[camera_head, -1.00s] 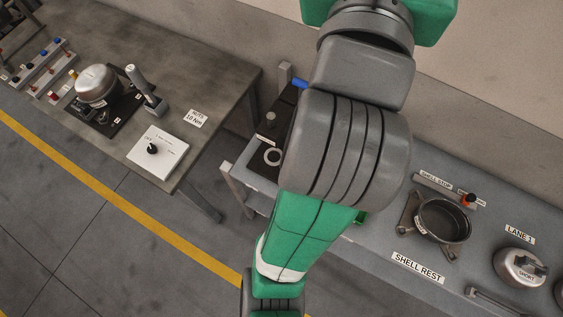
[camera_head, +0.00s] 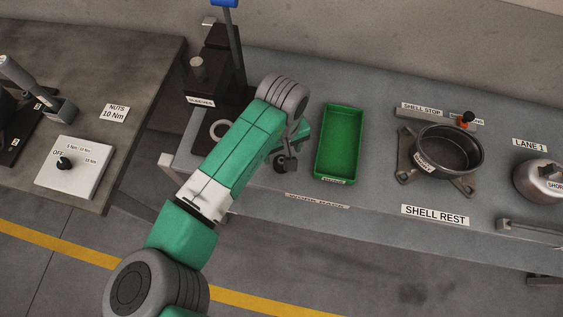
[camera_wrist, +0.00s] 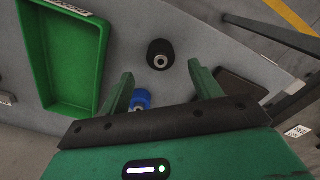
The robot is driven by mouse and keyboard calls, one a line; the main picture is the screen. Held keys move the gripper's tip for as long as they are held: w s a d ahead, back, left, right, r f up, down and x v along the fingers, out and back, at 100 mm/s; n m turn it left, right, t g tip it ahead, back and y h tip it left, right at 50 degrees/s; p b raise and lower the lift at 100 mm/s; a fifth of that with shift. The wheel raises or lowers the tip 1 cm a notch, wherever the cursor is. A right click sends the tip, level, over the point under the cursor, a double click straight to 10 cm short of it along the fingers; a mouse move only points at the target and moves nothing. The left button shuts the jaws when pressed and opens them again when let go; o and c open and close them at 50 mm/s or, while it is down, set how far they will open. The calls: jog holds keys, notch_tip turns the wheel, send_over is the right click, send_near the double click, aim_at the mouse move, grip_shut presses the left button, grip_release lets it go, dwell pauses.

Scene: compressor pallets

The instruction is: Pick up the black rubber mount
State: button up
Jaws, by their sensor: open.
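The black rubber mount (camera_wrist: 160,54) is a short dark cylinder with a pale metal centre, on the grey bench top in the wrist view. My gripper (camera_wrist: 160,69) is open, with its two green fingers apart. The mount appears just beyond the fingertips, between their lines, and is not gripped. A blue round part (camera_wrist: 141,98) shows between the fingers, partly hidden by the gripper body.
A green tray (camera_head: 354,112) lies beside the spot; it also shows in the wrist view (camera_wrist: 104,48). A dark press-like fixture (camera_head: 222,66) stands at the back left. A shell (camera_head: 478,157) rests on a stand to the right. The bench's front edge is close.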

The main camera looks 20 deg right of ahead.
aim_at(282, 163)
jog(key=f, duration=0.2)
jog(key=f+b, duration=0.1)
jog(key=f, duration=0.3)
jog(key=shift+s+a+f+b, duration=0.1)
jog(key=shift+s+b, duration=0.15)
jog(key=shift+b, duration=0.15)
jog(key=c, duration=1.1)
jog(key=shift+o, duration=0.2)
notch_tip(282, 163, up, 10)
jog(key=p, duration=0.2)
jog(key=shift+p, duration=0.35)
